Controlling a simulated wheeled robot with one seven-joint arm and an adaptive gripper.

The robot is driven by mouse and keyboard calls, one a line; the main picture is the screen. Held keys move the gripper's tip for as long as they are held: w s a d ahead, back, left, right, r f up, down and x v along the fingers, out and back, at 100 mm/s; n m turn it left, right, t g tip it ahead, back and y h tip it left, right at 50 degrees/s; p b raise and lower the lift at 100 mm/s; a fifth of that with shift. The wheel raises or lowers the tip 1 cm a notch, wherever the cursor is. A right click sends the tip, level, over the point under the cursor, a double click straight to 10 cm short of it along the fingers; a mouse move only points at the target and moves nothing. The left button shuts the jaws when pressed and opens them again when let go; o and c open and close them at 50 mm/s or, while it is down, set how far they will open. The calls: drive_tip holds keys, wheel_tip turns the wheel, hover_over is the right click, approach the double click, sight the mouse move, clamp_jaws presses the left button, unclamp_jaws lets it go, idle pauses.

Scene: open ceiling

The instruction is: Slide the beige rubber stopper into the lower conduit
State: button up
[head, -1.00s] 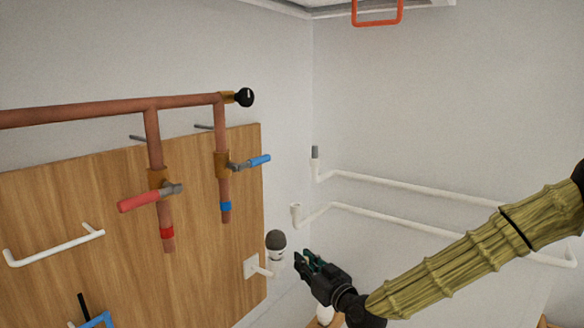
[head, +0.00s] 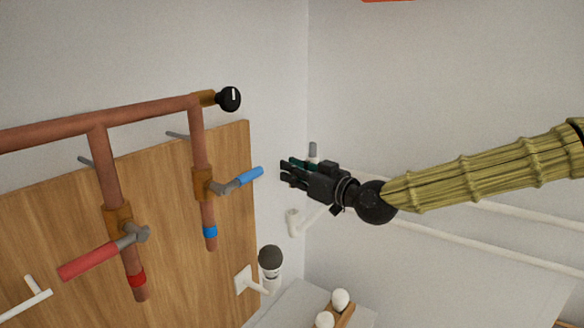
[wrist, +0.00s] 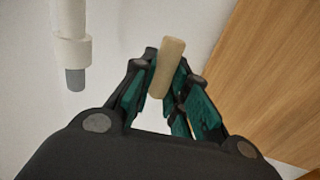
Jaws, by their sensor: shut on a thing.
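My gripper (head: 286,172) is shut on the beige rubber stopper (wrist: 166,68). In the wrist view the stopper is a short pale rod, slightly tilted, between the teal-padded fingers. I cannot make it out in the head view. The lower conduit is a white pipe whose open, upturned end (head: 293,220) shows below my gripper, apart from it. The upper conduit's end is partly hidden behind my gripper, with a grey plug (head: 313,149) standing in it. That plug (wrist: 75,79) and white pipe end (wrist: 71,38) also show left of the stopper in the wrist view.
A wooden panel (head: 60,210) at left carries copper pipes with a red-handled valve (head: 95,258) and a blue-handled valve (head: 238,181). A dark-topped white fitting (head: 270,262) juts out below. White round-topped things (head: 340,299) stand at bottom centre. The wall above my gripper is clear.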

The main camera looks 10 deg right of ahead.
drive_tip(key=shift+a+b, duration=0.2)
drive_tip(key=shift+b, duration=0.1)
drive_tip(key=shift+s+d+f+b, duration=0.1)
drive_tip(key=shift+s+f+b, duration=0.15)
drive_tip(key=shift+s+b, duration=0.15)
drive_tip(key=f+b, duration=0.2)
drive_tip(key=shift+w+f, duration=0.2)
drive_tip(key=shift+f, duration=0.15)
drive_tip(key=shift+s+f+b, duration=0.15)
drive_tip(key=shift+f+b, duration=0.95)
drive_tip(key=shift+f, duration=0.1)
